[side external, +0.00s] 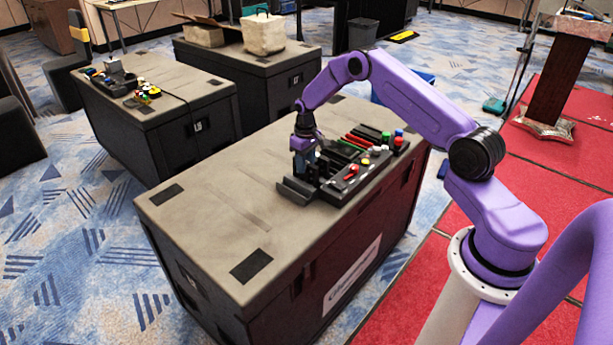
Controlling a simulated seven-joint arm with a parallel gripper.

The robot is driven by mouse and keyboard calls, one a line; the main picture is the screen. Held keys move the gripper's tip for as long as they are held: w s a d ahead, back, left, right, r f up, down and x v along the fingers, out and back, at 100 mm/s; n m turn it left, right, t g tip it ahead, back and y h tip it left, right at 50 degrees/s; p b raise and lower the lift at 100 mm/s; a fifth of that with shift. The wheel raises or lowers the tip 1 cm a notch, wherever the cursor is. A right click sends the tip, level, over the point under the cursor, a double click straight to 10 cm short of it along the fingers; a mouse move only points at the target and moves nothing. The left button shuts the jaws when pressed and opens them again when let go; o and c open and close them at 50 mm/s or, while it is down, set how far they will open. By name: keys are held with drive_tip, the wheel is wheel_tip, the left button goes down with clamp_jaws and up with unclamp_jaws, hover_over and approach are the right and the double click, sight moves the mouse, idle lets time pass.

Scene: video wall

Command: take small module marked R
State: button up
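My gripper (304,168) points down at the left end of a cluster of black modules and trays on the dark case (225,195). A small greyish-blue piece shows at its fingertips, but I cannot tell whether the fingers hold it or stand around it. Just right of the gripper is a black panel (345,186) with red and yellow knobs. No letter R is readable from this view, so I cannot tell which piece is the module marked R.
A low dark holder (296,190) lies in front of the gripper. Red strips (358,140) and several coloured round pieces (399,140) are to the right. The case top is clear on the left. Another case (155,95) with small parts stands behind left.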

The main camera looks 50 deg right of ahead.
drive_tip(key=c, duration=0.6)
drive_tip(key=shift+r, duration=0.15)
drive_tip(key=shift+r, duration=2.6)
